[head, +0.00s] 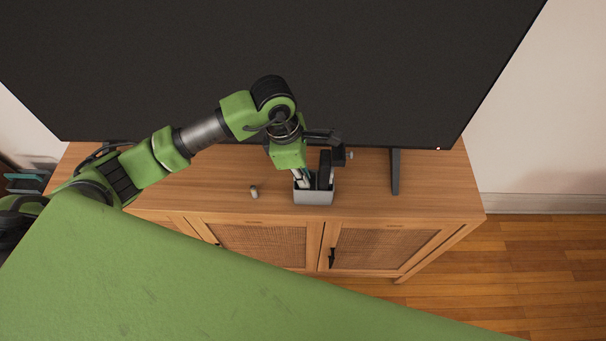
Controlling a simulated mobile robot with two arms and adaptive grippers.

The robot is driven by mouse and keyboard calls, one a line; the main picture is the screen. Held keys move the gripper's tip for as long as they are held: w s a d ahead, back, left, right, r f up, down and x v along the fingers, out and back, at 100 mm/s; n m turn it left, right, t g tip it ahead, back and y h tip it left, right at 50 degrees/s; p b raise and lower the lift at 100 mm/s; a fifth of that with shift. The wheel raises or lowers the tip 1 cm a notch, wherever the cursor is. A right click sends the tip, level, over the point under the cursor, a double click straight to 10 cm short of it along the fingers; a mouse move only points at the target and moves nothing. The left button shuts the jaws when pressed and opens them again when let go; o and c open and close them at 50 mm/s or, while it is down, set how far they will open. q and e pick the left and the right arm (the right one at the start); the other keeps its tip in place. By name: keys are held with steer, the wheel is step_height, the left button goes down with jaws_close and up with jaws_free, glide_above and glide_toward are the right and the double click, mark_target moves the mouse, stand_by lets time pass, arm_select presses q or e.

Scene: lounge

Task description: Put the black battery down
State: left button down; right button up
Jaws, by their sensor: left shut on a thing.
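My left gripper (338,152) is above the cabinet top, just over and beside a small grey box. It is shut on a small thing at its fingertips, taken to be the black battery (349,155). Only a small light-coloured bit of it shows at the right of the fingers; the rest is hidden or too small to make out. It is held above the wooden cabinet top (365,188), apart from it. My right gripper is not in view.
The grey box (313,198) holds upright dark and light items. A small pale cylinder (254,191) stands left of it. A large dark television (300,60) stands behind, with its foot (395,172) to the right. The cabinet top is clear near its right end.

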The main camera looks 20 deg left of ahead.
arm_select(q)
steer(key=c, duration=2.4)
jaws_free()
steer(key=shift+r+p, duration=0.35)
steer(key=shift+p, duration=0.15)
steer(key=shift+r+p, duration=0.4)
steer(key=r+b, duration=0.1)
steer(key=r, duration=0.2)
steer(key=a+r+b, duration=0.1)
steer(key=r, duration=0.3)
steer(key=a+r+b, duration=0.1)
steer(key=r, duration=0.3)
steer(key=shift+s+a+r+b, duration=0.1)
steer(key=shift+s+r+b, duration=0.15)
steer(key=shift+s+b, duration=0.1)
